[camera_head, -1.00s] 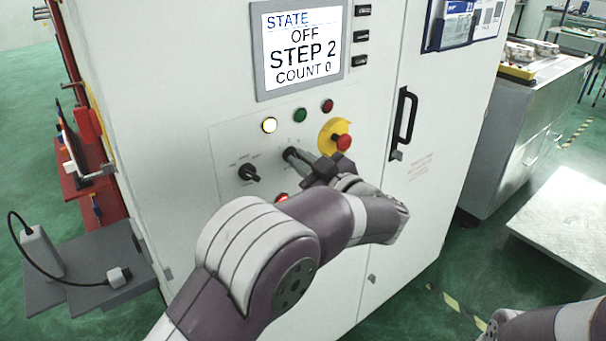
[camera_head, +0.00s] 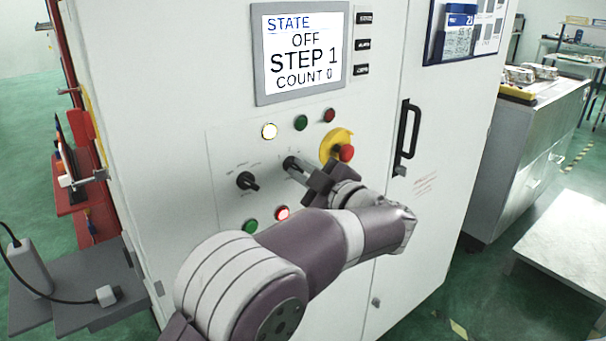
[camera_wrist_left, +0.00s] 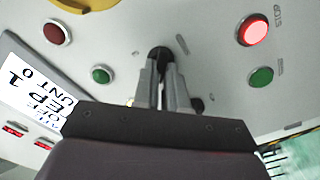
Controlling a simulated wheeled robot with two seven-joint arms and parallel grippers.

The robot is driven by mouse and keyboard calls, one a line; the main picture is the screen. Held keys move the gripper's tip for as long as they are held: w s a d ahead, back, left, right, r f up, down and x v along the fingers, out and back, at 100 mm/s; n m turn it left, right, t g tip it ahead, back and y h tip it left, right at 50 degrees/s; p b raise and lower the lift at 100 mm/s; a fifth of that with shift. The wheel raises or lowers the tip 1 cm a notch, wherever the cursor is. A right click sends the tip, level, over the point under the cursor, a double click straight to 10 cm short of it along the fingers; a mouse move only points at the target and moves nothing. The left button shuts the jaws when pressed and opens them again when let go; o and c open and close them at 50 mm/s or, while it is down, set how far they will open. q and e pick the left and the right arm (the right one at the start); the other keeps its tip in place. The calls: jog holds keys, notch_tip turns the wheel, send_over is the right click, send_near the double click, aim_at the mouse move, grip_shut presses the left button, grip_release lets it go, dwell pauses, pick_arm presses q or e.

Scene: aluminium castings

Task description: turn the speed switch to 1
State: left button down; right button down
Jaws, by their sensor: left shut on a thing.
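The speed switch (camera_head: 290,162) is a dark rotary knob on the white cabinet's control panel; it also shows in the left wrist view (camera_wrist_left: 158,53). My left gripper (camera_head: 298,170) reaches it from the front right, and its fingers (camera_wrist_left: 163,75) are closed on the knob. The fingers cover most of the knob, so its pointer is hard to make out. The display (camera_head: 303,52) reads STATE OFF, STEP 1, COUNT 0. My right gripper is not in view.
A second black rotary switch (camera_head: 247,181) sits left of the speed switch. A red emergency button on a yellow base (camera_head: 338,147) is close above my left gripper. Lit red (camera_head: 283,213) and green (camera_head: 250,227) buttons sit below. A black door handle (camera_head: 406,135) is to the right.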

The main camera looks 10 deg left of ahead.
pick_arm(q)
jog(key=c, duration=1.2)
grip_release()
jog(key=b+v, duration=0.1)
jog(key=v, duration=1.1)
jog(key=shift+s+d+b, duration=0.25)
jog(key=shift+s+b, duration=0.05)
